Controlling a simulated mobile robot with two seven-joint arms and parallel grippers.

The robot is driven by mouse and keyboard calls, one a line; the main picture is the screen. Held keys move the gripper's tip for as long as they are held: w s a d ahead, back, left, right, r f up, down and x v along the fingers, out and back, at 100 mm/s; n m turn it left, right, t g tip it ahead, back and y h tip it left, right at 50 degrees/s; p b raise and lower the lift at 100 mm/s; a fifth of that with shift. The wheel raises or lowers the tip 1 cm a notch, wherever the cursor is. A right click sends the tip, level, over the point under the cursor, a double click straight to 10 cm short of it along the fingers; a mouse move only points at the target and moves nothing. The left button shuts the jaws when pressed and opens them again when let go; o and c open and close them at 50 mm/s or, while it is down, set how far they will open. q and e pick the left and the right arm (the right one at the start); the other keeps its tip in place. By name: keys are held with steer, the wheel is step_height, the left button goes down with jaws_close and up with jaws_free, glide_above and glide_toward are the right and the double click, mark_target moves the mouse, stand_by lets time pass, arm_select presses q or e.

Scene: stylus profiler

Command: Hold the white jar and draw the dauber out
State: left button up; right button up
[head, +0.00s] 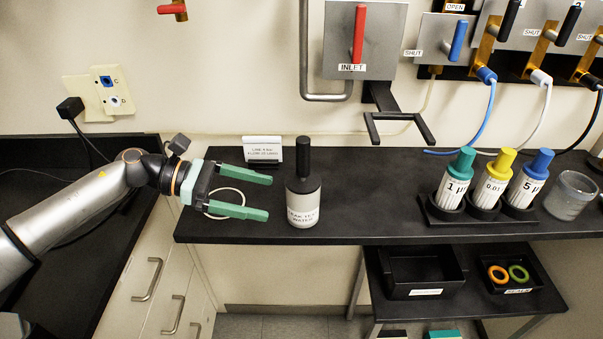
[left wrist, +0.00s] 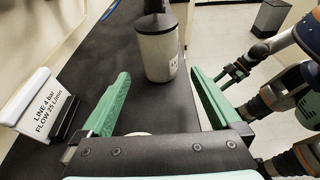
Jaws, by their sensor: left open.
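The white jar (head: 303,208) stands upright on the black counter, with a label that seems to read "leak test water". The dauber's black cap and tall handle (head: 304,160) sit on top of it. My left gripper (head: 270,197) is open and empty just left of the jar, its green fingers pointing at it. In the left wrist view the jar (left wrist: 158,58) stands ahead, between the directions of the two fingers and beyond their tips; the handle's top is cut off. My right gripper (left wrist: 235,76) shows small at the right of that view; its opening is unclear.
A small sign (head: 262,150) stands behind the left gripper. Three capped bottles (head: 490,190) in a rack (head: 432,212) and a clear cup (head: 572,195) stand at the right. Counter between jar and rack is clear.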

mark_target(288, 215)
arm_select(q)
steer(key=p+x, duration=0.1)
steer(key=x, duration=0.3)
steer(key=shift+d, duration=0.1)
steer(key=shift+b+x, duration=0.8)
steer(key=shift+x, duration=1.05)
steer(key=shift+c, duration=0.2)
jaws_close()
